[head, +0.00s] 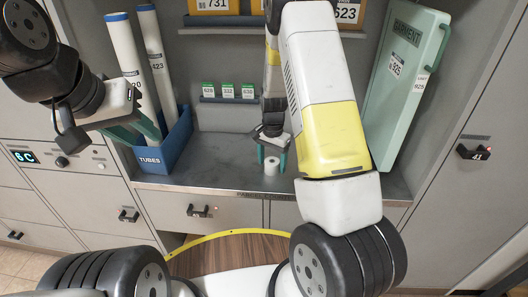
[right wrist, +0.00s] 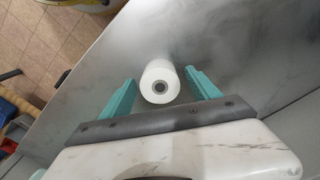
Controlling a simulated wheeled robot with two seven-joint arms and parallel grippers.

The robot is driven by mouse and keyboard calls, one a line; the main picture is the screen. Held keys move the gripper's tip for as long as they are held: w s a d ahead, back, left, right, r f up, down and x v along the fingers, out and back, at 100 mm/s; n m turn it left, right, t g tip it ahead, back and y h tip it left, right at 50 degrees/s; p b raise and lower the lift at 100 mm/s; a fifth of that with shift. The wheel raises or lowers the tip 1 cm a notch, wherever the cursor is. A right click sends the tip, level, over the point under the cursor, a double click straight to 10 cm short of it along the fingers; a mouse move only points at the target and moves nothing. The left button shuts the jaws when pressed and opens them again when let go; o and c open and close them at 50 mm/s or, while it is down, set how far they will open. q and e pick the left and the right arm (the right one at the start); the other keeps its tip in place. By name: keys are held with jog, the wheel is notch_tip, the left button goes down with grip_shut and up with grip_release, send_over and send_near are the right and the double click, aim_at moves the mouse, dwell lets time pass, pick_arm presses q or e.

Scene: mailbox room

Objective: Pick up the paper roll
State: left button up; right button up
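The white paper roll (head: 271,166) stands upright on the grey metal shelf near its front edge in the head view. In the right wrist view the paper roll (right wrist: 160,81) lies between the two green fingers, with a visible gap to each one. My right gripper (head: 272,158) is open around the roll and comes from behind and above it; it also shows in the right wrist view (right wrist: 161,88). My left gripper (head: 140,118) is off to the left, in front of the blue tubes box; its green fingers are partly hidden, so its opening is unclear.
A blue box (head: 163,152) labelled TUBES holds tall white tubes (head: 130,60) at the left. A green garment case (head: 405,85) leans at the right. Small green-labelled boxes (head: 228,91) stand at the back. The shelf (head: 215,165) is clear left of the roll.

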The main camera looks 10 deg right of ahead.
jog(key=c, duration=1.2)
jog(key=shift+r, duration=0.1)
jog(key=shift+c, duration=0.2)
